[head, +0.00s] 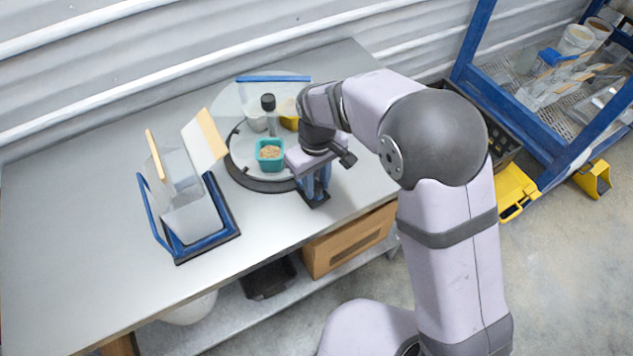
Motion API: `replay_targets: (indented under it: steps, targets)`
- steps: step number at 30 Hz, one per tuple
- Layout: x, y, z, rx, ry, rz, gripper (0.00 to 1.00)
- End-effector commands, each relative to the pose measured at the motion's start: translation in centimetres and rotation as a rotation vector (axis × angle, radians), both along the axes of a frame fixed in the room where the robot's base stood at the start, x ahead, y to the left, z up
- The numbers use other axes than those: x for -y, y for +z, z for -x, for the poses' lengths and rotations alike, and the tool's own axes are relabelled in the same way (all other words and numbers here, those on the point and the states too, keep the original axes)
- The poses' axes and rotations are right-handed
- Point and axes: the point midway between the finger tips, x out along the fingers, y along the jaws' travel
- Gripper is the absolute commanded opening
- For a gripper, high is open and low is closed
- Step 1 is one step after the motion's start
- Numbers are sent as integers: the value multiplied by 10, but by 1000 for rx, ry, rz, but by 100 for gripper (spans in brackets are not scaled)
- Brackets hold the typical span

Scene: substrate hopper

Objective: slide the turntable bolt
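The round grey turntable (240,149) with a dark rim sits on the bench, left of my wrist. A teal cup (270,155) of tan grains, a white cup (254,119) and a yellow cup (289,113) stand on it, around a dark-topped post (268,103). My gripper (314,189) points down at the turntable's front right edge. Blue parts over a small black base show below my wrist. I cannot tell which are fingers and which belong to a bolt mount. The bolt itself is not clearly visible, and whether the gripper is open or shut does not show.
A pale hopper (193,217) with wood-edged flaps stands in a blue frame to the left. A clear guard with a blue top edge (272,79) rises behind the turntable. The bench (75,205) is clear at far left. A blue rack (514,107) stands right, beyond the bench.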

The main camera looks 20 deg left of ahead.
Motion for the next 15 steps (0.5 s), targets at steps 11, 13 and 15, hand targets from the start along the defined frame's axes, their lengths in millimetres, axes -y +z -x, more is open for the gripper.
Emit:
replay_targets:
  steps: [11, 13, 15]
  targets:
    - [0, 0, 0, 0, 0, 0, 9]
    - [-1, 0, -1, 0, 0, 0, 9]
    - [-4, 1, -3, 0, 0, 0, 9]
